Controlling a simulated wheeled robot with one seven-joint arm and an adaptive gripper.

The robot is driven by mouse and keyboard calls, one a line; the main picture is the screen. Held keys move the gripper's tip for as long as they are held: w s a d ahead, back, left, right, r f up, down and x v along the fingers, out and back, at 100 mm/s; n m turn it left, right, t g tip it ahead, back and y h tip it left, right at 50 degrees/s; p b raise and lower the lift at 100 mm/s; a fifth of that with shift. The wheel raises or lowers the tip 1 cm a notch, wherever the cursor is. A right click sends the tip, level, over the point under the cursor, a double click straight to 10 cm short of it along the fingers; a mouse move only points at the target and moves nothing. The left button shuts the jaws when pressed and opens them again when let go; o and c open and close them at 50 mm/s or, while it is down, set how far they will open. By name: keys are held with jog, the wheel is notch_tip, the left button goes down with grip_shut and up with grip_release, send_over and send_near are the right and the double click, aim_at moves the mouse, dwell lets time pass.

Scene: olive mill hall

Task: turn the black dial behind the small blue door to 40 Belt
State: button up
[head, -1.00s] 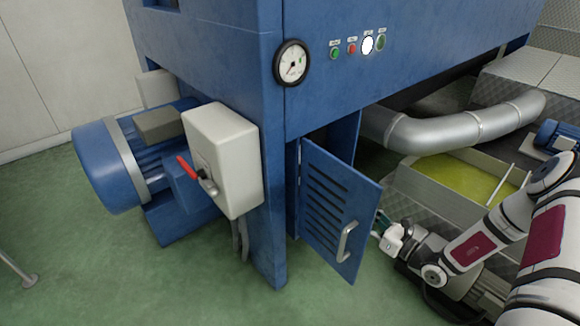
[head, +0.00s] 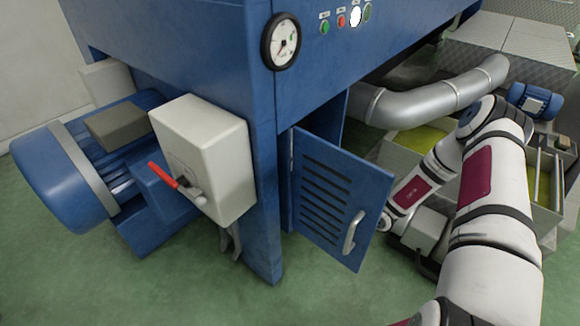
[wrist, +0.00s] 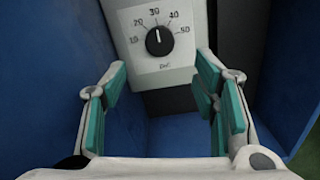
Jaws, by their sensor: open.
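The small blue door (head: 372,205), slotted and with a pale handle, stands open in the head view. In the wrist view the black dial (wrist: 158,42) sits on a light grey box (wrist: 185,68) with a scale of 10 to 50. Its white pointer mark points up, at about 30. The 40 mark is up and right of the dial. Small lettering under the dial is too blurred to read. My gripper (wrist: 161,84), with green finger pads, is open and empty, its fingers apart on either side below the dial, not touching it. The door hides my gripper in the head view.
Blue walls flank the grey box in the wrist view. In the head view a white switch box (head: 222,160) with a red lever stands left of the door. A silver pipe (head: 430,105) runs behind my arm. A blue motor (head: 60,165) is at left.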

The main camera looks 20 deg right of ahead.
jog(key=b+x, duration=0.2)
jog(key=x, duration=0.7)
jog(key=shift+b, duration=0.3)
jog(key=c, duration=1.2)
